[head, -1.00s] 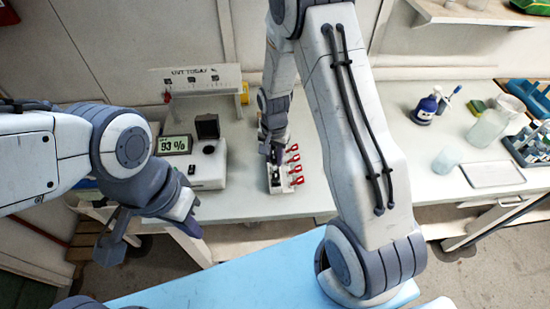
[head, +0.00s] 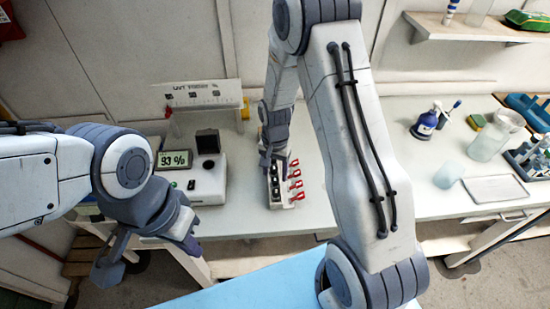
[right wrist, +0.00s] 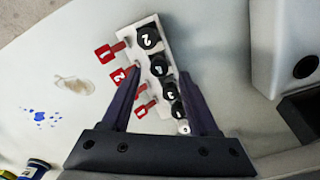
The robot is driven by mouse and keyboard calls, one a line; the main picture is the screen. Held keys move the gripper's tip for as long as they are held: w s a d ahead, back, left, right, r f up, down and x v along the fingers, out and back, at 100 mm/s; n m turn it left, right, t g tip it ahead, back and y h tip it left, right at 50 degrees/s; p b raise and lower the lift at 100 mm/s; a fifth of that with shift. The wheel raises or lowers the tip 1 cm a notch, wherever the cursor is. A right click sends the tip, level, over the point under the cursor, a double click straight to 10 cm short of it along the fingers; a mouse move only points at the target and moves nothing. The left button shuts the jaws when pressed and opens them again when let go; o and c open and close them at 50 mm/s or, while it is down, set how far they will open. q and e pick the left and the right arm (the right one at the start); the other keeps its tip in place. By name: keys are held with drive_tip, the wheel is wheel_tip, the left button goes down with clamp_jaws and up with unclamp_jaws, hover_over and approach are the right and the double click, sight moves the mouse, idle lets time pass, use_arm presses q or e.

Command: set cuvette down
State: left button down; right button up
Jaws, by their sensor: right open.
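A white rack (head: 281,199) stands on the bench in the head view, with red numbered tags (head: 295,174) along one side. The rack (right wrist: 150,27) also shows in the right wrist view, holding a row of several round black numbered caps (right wrist: 149,37). My right gripper (right wrist: 162,80) is open, its fingers on either side of the row. I cannot tell whether the fingers touch anything. In the head view my right gripper (head: 270,160) is over the rack's far part and hides some of it. My left gripper (head: 150,258) is open and empty, left of the bench front.
A white reader (head: 207,182) with a raised dark lid and a display (head: 174,159) showing 93 % stands left of the rack. A labelled panel (head: 200,93) is behind.

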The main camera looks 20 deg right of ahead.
sight(275, 179)
wheel_tip(275, 179, up, 9)
drive_tip(key=b, duration=0.2)
drive_tip(key=s+a+r+n, duration=0.6)
drive_tip(key=s+a+n, duration=0.1)
drive_tip(key=s+a, duration=0.25)
drive_tip(key=s+a+r+n, duration=0.1)
drive_tip(key=s+a+n, duration=0.1)
drive_tip(key=s+n, duration=0.2)
drive_tip(key=s+a+r+n+y, duration=0.1)
drive_tip(key=s+n, duration=0.4)
drive_tip(key=s, duration=0.5)
drive_tip(key=shift+a, duration=0.8)
drive_tip(key=shift+s+r, duration=0.1)
